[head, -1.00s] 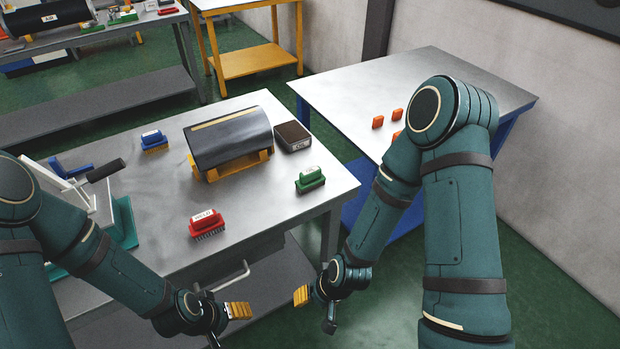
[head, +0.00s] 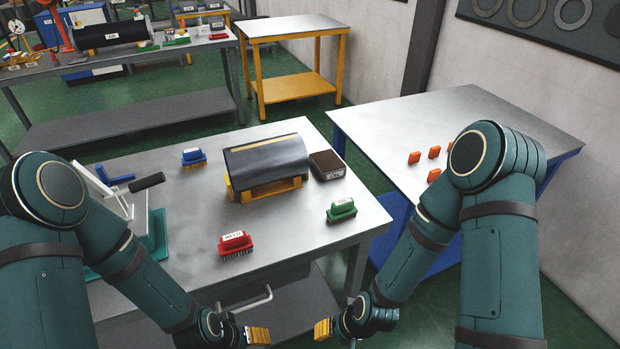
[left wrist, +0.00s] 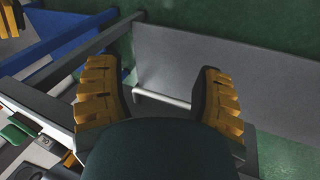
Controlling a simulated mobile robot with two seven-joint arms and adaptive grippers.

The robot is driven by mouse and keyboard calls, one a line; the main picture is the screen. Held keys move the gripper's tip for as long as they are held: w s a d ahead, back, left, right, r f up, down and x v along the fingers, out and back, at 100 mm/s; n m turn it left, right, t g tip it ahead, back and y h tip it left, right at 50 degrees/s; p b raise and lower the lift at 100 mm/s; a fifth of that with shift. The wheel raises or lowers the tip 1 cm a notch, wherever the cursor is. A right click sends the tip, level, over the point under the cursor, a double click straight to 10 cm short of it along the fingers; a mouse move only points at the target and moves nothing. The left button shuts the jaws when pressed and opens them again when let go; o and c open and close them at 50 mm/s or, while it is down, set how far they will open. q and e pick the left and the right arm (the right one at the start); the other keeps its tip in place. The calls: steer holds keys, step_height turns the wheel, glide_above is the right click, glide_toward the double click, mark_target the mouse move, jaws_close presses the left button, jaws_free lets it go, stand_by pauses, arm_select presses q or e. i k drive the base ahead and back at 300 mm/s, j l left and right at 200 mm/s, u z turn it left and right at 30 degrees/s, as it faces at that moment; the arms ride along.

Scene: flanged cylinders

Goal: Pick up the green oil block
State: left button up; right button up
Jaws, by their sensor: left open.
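The green block (head: 341,210) stands on the near steel table, close to its right edge. It has a white label too small to read, and a green block also shows at the lower left of the left wrist view (left wrist: 18,133). My left gripper (head: 258,335) is low in front of the table, apart from the block; its two yellow-padded fingers stand wide apart with nothing between them in the left wrist view (left wrist: 160,80). My right gripper (head: 322,329) is also low in front of the table; its finger spacing is not clear.
On the near table (head: 300,230) are a red brush block (head: 235,242), a blue one (head: 193,156), a dark cylinder on a yellow cradle (head: 265,160), a dark box (head: 327,165) and a lever press (head: 130,205). Orange pieces (head: 434,152) lie on the right table (head: 480,115).

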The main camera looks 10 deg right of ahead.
mark_target(341, 211)
steer(key=i+l, duration=0.1)
steer(key=l, duration=0.3)
steer(key=i+l, duration=0.1)
steer(key=l, duration=0.35)
steer(key=i+l, duration=0.1)
steer(key=l, duration=0.75)
steer(key=l+u, duration=0.1)
steer(key=u, duration=0.25)
steer(key=i+l+u, duration=0.1)
steer(key=u, duration=0.3)
steer(key=l+u, duration=0.2)
steer(key=u, duration=0.15)
